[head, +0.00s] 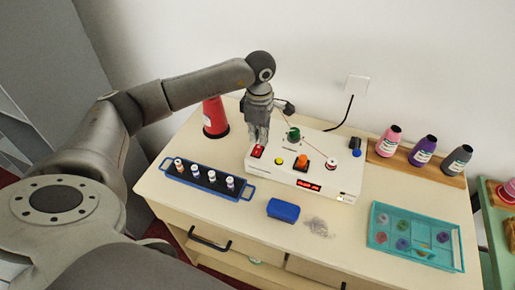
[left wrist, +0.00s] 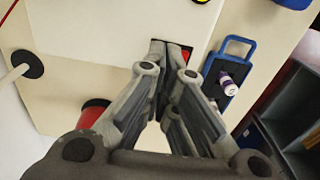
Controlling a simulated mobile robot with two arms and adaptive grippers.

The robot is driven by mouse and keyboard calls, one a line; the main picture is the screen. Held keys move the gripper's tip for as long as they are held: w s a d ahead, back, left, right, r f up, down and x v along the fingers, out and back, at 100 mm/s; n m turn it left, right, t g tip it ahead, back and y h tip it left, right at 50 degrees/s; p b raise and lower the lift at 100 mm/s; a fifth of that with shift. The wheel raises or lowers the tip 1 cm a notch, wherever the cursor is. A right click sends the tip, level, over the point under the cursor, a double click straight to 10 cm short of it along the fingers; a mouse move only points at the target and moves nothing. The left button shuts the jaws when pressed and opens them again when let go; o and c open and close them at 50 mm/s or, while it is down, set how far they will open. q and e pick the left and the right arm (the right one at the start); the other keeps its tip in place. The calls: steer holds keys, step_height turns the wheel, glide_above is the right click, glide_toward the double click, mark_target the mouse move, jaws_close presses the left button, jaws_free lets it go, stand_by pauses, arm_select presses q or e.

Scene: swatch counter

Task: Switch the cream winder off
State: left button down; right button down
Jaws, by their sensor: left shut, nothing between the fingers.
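The cream winder (head: 322,174) stands on the counter. A red rocker switch (head: 257,151) is at its left end, and its front display (head: 308,186) glows red. My left gripper (head: 258,141) points down at the switch with its fingers shut and empty. In the left wrist view the shut fingertips (left wrist: 163,46) are right beside the red switch (left wrist: 187,51) and partly cover it; I cannot tell whether they touch it. My right gripper is not in view.
A blue-framed rack (head: 208,178) with small spools lies left of the winder. A red cone (head: 214,118) stands behind it. A blue block (head: 283,210) and a grey smudge lie in front. A teal tray (head: 412,236) and thread cones on a wooden board (head: 416,167) are to the right.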

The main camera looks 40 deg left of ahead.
mark_target(259, 146)
arm_select(q)
steer(key=shift+f+b, duration=0.95)
steer(key=shift+f, duration=0.25)
stand_by(0.8)
steer(key=shift+r, duration=0.15)
steer(key=shift+r+p, duration=2)
steer(key=shift+r, duration=1.45)
